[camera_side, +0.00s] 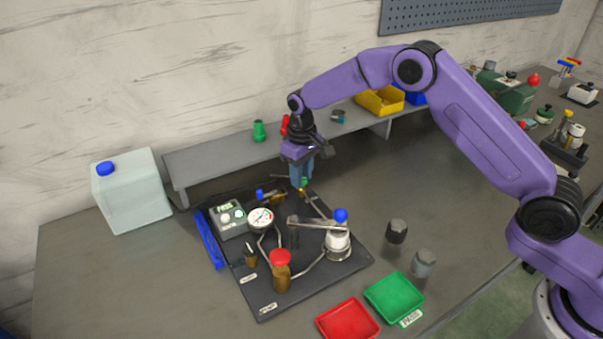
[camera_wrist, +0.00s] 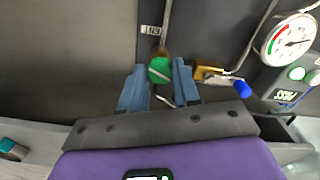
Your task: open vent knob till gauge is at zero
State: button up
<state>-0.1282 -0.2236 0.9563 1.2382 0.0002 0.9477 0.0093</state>
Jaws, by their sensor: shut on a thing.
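The green vent knob (camera_wrist: 160,70) sits on a brass valve body at the end of a thin pipe, beside a small label (camera_wrist: 151,30) that looks upside down. My gripper (camera_wrist: 159,66) has its blue fingers on both sides of the knob and is shut on it. In the side view my gripper (camera_side: 302,183) points down at the back of the black board, and its fingers mostly hide the knob. The round white gauge (camera_wrist: 288,38) has a red and green arc. It also shows in the side view (camera_side: 260,219); its exact reading is too small to tell.
A blue-handled brass valve (camera_wrist: 208,73) is close beside my gripper. A red-capped brass pump (camera_side: 281,272), a clamp post with a lever (camera_side: 318,224) and a grey box with display (camera_side: 229,218) stand on the board. A grey shelf (camera_side: 220,158) runs behind.

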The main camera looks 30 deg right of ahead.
jog(key=n, duration=0.4)
jog(key=shift+n, duration=0.4)
dwell(0.4)
jog(key=o, duration=1.1)
jog(key=shift+c, duration=0.2)
jog(key=shift+r, duration=0.1)
notch_tip(320, 180, up, 17)
jog(key=shift+r, duration=0.15)
